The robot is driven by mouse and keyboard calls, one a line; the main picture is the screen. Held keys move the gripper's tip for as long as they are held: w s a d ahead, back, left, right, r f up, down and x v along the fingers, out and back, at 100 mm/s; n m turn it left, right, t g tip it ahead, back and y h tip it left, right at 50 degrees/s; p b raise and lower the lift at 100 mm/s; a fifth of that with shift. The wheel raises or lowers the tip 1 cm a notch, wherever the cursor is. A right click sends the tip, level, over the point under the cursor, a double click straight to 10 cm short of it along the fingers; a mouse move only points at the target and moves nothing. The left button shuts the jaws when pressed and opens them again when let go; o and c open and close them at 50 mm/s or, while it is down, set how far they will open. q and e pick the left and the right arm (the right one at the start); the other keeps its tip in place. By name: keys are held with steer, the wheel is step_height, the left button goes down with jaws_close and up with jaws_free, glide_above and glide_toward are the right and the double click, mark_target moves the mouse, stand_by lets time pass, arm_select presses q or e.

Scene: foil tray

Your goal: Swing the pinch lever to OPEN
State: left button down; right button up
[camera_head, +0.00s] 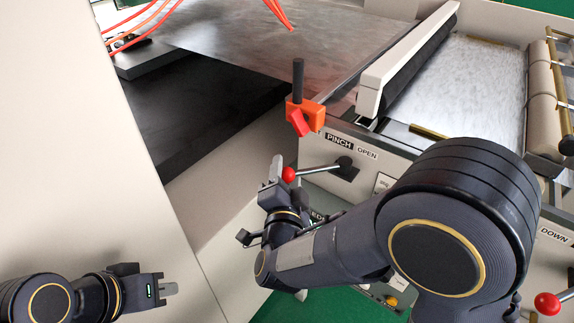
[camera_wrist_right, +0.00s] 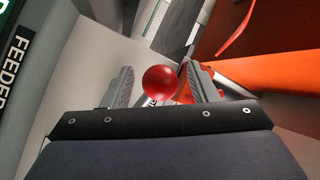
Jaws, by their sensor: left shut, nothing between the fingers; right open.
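The pinch lever is a metal rod with a red ball knob (camera_head: 289,174), pointing left from a dark pivot (camera_head: 345,168) on the machine's front panel. The PINCH label (camera_head: 339,142) and OPEN label (camera_head: 367,153) are above the pivot. My right gripper (camera_head: 274,170) is at the knob. In the right wrist view the red knob (camera_wrist_right: 160,82) appears between the two fingers of my open right gripper (camera_wrist_right: 158,88); I cannot tell whether either finger touches it. My left gripper (camera_head: 169,289) is shut and empty at the lower left, far from the lever.
An orange block (camera_head: 305,113) with a dark post stands above the lever. Another lever with a red knob (camera_head: 547,303) is at lower right by the DOWN label (camera_head: 554,236). A large pale panel (camera_head: 90,150) fills the left. My right arm hides part of the machine's front.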

steer(key=shift+w, duration=1.15)
jaws_close()
